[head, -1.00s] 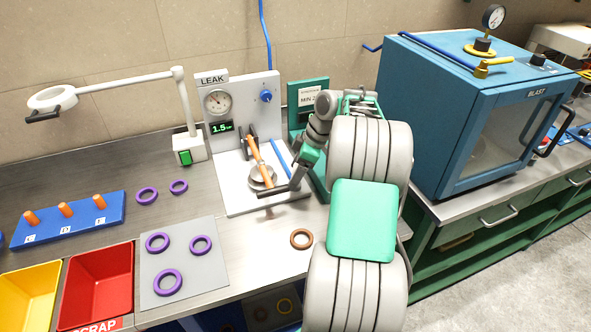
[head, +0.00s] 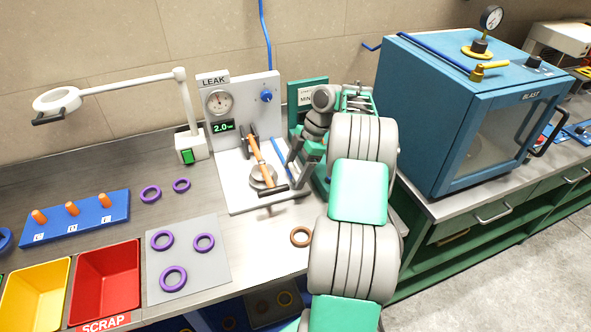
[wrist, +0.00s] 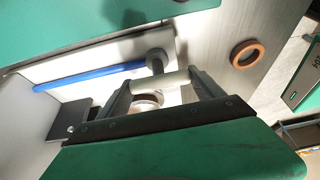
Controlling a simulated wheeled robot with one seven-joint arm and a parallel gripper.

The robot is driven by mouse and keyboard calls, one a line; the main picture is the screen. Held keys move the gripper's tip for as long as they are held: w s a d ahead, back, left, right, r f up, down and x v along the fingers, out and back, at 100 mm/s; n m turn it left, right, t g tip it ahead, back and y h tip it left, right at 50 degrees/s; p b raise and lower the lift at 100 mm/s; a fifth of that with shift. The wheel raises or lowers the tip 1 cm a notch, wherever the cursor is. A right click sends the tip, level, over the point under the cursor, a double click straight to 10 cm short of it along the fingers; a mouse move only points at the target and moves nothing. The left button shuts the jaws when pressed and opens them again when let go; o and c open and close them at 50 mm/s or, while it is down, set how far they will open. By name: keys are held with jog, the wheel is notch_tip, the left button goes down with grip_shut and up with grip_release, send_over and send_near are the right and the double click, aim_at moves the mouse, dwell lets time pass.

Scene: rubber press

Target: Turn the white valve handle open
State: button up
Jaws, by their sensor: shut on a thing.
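The white valve handle (wrist: 174,82) is a short pale cylinder in the wrist view, beside a dark post. My gripper (wrist: 162,80) has its two dark fingers on either side of it and is shut on it. In the head view my arm reaches to the right side of the white leak-test stand (head: 240,108), and I cannot make out the valve handle there. The stand carries a round gauge (head: 218,102) and a green display (head: 223,127) that reads 2.0.
An orange-handled clamp (head: 257,150) stands over a round fixture, close to my gripper. A blue rod (wrist: 90,75) lies near the handle. A brown ring (head: 300,237) is on the bench. Purple rings, bins and the blue blast cabinet (head: 450,120) stand farther off.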

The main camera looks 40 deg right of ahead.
jog(key=o, duration=1.1)
jog(key=p+v, duration=0.5)
jog(key=v, duration=0.2)
jog(key=shift+d+r, duration=0.15)
jog(key=shift+r, duration=0.25)
